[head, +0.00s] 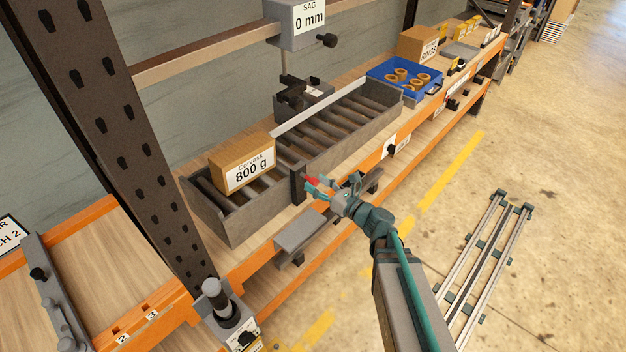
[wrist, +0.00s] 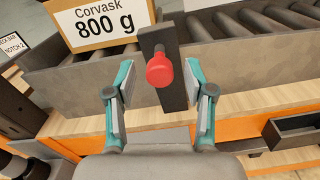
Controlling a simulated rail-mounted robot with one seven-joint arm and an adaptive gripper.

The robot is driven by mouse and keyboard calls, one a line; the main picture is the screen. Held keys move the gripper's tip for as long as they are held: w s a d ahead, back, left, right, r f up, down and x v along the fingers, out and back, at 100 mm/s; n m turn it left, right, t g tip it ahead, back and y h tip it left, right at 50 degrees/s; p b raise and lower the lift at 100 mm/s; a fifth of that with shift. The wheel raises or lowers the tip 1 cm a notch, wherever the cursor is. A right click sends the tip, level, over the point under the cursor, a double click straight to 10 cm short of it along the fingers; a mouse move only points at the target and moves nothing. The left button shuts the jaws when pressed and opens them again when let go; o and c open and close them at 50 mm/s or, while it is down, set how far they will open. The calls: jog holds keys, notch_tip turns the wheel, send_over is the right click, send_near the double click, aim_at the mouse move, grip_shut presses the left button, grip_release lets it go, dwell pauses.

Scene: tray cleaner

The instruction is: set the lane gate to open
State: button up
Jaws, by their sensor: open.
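The lane gate (wrist: 173,95) is a dark upright plate at the front wall of the roller lane. It carries a red knob (wrist: 159,70), which also shows in the head view (head: 313,181). In the head view the gate (head: 297,184) stands just right of the box, partway along the lane. My gripper (head: 322,188) is open in front of the gate. In the wrist view its teal fingers (wrist: 160,82) are spread to the left and right of the red knob, with a gap on each side. Whether the fingertips reach as deep as the knob is hard to tell.
A box marked Corvask 800 g (head: 243,163) sits on the rollers left of the gate. The grey lane walls (head: 250,215) frame the rollers. A grey shelf (head: 305,229) juts out below my gripper. A blue tray (head: 388,88) with rings stands farther along. The floor at right is mostly open.

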jog(key=shift+x, duration=1.1)
grip_shut()
